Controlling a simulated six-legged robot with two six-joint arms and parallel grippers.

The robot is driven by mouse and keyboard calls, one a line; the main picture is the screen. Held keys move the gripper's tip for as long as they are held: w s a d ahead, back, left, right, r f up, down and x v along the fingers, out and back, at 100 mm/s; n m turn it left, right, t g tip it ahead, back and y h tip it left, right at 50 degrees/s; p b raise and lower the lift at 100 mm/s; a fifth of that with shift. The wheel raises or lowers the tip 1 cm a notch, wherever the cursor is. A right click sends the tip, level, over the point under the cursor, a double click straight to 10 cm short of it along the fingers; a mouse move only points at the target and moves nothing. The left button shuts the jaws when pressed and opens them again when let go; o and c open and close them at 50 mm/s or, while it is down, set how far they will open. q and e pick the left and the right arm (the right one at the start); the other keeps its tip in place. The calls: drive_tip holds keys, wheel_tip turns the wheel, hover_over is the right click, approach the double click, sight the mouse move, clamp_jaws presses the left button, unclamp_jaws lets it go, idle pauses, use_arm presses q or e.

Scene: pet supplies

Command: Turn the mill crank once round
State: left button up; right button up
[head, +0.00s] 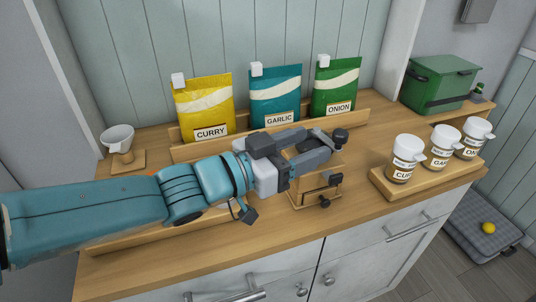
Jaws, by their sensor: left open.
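The mill (330,165) is a small wooden box on the counter, mostly hidden behind and below my left gripper. A drawer front with dark knobs (325,203) shows low on it. A dark knob-like piece (341,135) shows at the upper right, just past the gripper's tips; it looks like the crank's handle. My left gripper (322,143) is open and reaches in from the left over the top of the mill. I cannot tell whether the fingers touch the crank. My right gripper is not in view.
Yellow curry (207,103), teal garlic (274,95) and green onion (336,88) bags stand behind. Three labelled jars with white scoops stand on a wooden tray (430,178) at the right. A white cup (117,139) is at the left, a green bin (440,84) at the back right.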

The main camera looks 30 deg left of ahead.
use_arm(q)
drive_tip(key=p+v, duration=0.1)
drive_tip(key=v, duration=0.6)
drive_tip(key=shift+s+a, duration=0.2)
drive_tip(key=shift+s, duration=0.15)
